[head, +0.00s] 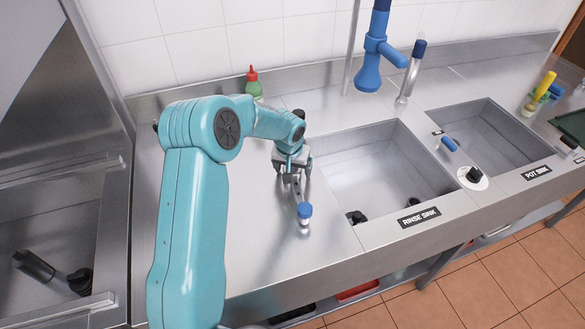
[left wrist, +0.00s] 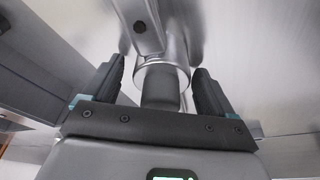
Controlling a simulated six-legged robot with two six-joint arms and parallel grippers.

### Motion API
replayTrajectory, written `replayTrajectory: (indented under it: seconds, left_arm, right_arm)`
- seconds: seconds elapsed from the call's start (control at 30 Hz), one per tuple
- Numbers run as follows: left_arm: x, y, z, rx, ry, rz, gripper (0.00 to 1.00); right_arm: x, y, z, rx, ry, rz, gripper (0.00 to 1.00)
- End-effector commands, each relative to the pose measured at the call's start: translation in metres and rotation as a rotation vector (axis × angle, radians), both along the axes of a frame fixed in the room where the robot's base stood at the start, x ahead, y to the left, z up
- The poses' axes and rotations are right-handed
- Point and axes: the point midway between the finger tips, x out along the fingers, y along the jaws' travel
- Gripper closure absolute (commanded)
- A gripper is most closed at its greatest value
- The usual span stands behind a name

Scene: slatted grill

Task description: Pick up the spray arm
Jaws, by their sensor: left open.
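The spray arm seems to be the metal bar (head: 298,190) with a blue end cap (head: 304,211), lying on the steel counter left of the rinse sink. My left gripper (head: 292,168) is at its far end, pointing down, and partly hides it. In the left wrist view, a metal tube (left wrist: 167,35) ends in a collar and a dark grey cylinder (left wrist: 160,88). The cylinder is between the two fingers of the open left gripper (left wrist: 161,75), with a gap on each side. My right gripper is in neither view.
A green bottle (head: 253,84) with a red cap stands by the back wall. The rinse sink (head: 385,160) opens right of the gripper, with the pot sink (head: 490,135) beyond. A blue spray head (head: 369,74) hangs above. The counter in front of the bar is clear.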

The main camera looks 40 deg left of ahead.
Motion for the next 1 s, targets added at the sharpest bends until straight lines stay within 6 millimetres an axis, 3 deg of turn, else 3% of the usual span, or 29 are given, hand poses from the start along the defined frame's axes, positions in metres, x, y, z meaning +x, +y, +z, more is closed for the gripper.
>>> replayTrajectory:
  seconds: [0.27,0.4,0.47,0.5,0.8,1.0]
  left_arm:
    - [0.001,0.001,-0.004,0.001,-0.002,0.001,0.17]
    - [0.001,0.001,-0.004,0.000,-0.001,0.001,0.63]
    - [0.001,0.001,-0.004,0.000,-0.001,0.000,0.82]
    - [0.001,0.001,-0.003,0.001,-0.003,0.001,0.86]
    - [0.002,0.001,0.001,0.002,-0.004,0.000,0.86]
    - [0.002,0.001,0.023,0.003,-0.006,0.001,0.86]
  right_arm:
    - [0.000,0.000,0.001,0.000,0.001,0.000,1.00]
    - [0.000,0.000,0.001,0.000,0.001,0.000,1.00]
    - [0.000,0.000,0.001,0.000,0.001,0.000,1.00]
    - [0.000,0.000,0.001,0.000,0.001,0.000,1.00]
    - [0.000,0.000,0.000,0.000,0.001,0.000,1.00]
    - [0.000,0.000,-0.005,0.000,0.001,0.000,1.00]
